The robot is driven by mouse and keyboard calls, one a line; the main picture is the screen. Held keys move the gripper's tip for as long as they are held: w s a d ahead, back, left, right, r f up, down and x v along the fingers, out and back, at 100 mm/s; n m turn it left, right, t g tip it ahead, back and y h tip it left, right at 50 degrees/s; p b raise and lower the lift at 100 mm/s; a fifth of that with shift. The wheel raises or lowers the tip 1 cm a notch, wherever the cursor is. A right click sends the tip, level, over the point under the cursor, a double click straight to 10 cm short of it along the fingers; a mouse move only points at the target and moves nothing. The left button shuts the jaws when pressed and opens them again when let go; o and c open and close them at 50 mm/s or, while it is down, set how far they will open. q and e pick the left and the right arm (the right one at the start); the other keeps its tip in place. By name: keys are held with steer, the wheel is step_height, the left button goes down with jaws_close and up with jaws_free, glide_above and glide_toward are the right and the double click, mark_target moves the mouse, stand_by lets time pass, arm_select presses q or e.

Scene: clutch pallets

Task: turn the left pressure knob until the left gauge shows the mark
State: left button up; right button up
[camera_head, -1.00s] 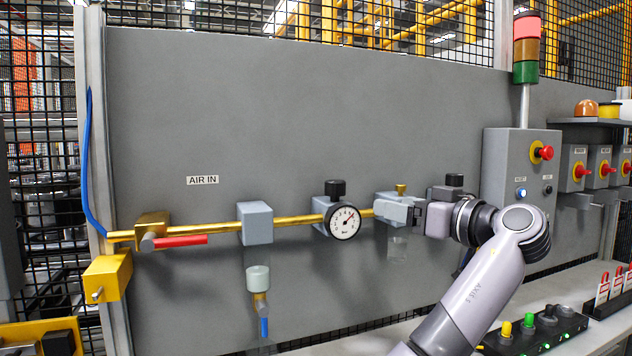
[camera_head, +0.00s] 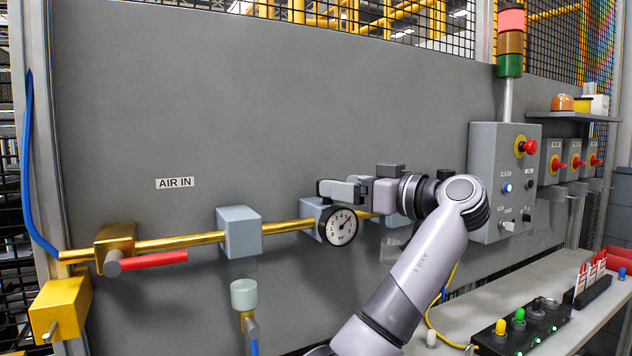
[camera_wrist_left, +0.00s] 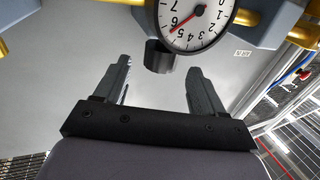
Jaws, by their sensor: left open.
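The left gauge (camera_head: 341,226) is a round white dial with a black rim on a grey regulator block (camera_head: 312,208) on the brass pipe. Its red needle points up and right in the head view. In the wrist view the gauge (camera_wrist_left: 195,20) appears upside down, its needle near the 5 and 6; I cannot make out a separate mark. The black left pressure knob (camera_wrist_left: 158,56) shows between my fingertips in the wrist view; my fingers cover it in the head view. My left gripper (camera_head: 326,188) is open at the knob's height; contact cannot be told. My right gripper is out of view.
A brass valve with a red handle (camera_head: 152,260) and a grey block (camera_head: 239,231) sit left along the pipe. A cup-shaped fitting (camera_head: 244,294) hangs below. Another block (camera_head: 393,222) is partly behind my arm. A control box (camera_head: 498,175) stands right.

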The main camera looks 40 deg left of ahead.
arm_select(q)
steer(key=a, duration=0.2)
steer(key=a+p, duration=0.1)
steer(key=a, duration=0.3)
steer(key=shift+s+a+p, duration=0.15)
steer(key=shift+s+p, duration=0.1)
steer(key=shift+p, duration=0.05)
